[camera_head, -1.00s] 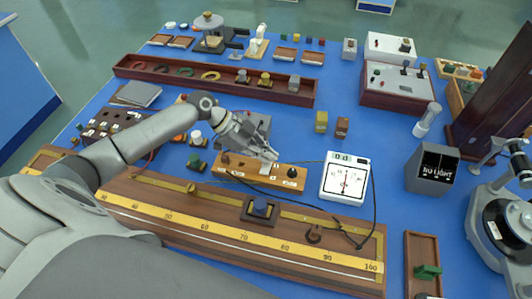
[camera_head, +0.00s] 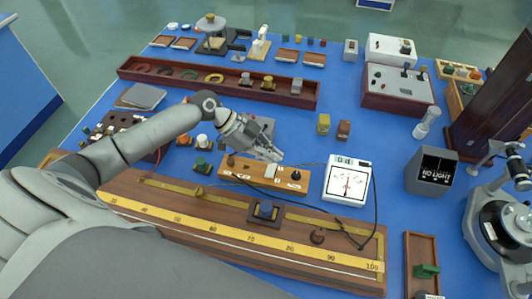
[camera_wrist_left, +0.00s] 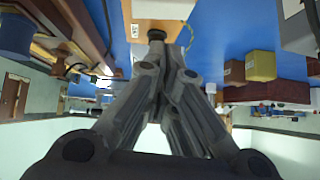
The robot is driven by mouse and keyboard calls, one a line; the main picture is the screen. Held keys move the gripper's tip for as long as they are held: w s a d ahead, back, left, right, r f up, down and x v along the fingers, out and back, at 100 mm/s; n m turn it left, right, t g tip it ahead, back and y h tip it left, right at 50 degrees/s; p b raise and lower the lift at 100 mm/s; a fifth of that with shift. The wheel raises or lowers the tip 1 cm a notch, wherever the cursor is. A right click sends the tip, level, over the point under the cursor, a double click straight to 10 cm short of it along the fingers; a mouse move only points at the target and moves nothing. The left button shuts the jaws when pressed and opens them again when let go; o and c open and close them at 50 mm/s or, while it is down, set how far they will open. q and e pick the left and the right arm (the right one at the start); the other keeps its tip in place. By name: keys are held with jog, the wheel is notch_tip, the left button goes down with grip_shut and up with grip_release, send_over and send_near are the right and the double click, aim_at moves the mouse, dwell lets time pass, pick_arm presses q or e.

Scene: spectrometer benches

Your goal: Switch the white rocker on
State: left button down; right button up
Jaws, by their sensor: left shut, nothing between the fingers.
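The white rocker (camera_head: 270,171) sits on a small wooden switch board (camera_head: 234,168) with dark terminals, in the middle of the bench. My left gripper (camera_head: 277,156) is shut and empty, its tips just above and behind the rocker in the head view. I cannot tell whether they touch it, nor which way the rocker is tilted. In the left wrist view the closed fingers (camera_wrist_left: 157,42) end near a dark round knob (camera_wrist_left: 157,27). My right gripper is not in view.
A white meter (camera_head: 347,183) stands right of the board, with a dark cable running beside it. A long wooden rail with a yellow scale (camera_head: 206,225) lies in front. Small blocks (camera_head: 323,124) stand behind.

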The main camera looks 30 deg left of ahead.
pick_arm(q)
jog(key=w+b+v, duration=0.2)
jog(key=b+v, duration=0.1)
jog(key=v, duration=0.7)
jog(key=shift+s+a+r, duration=0.25)
jog(key=shift+a+r, duration=0.1)
jog(key=shift+r, duration=0.15)
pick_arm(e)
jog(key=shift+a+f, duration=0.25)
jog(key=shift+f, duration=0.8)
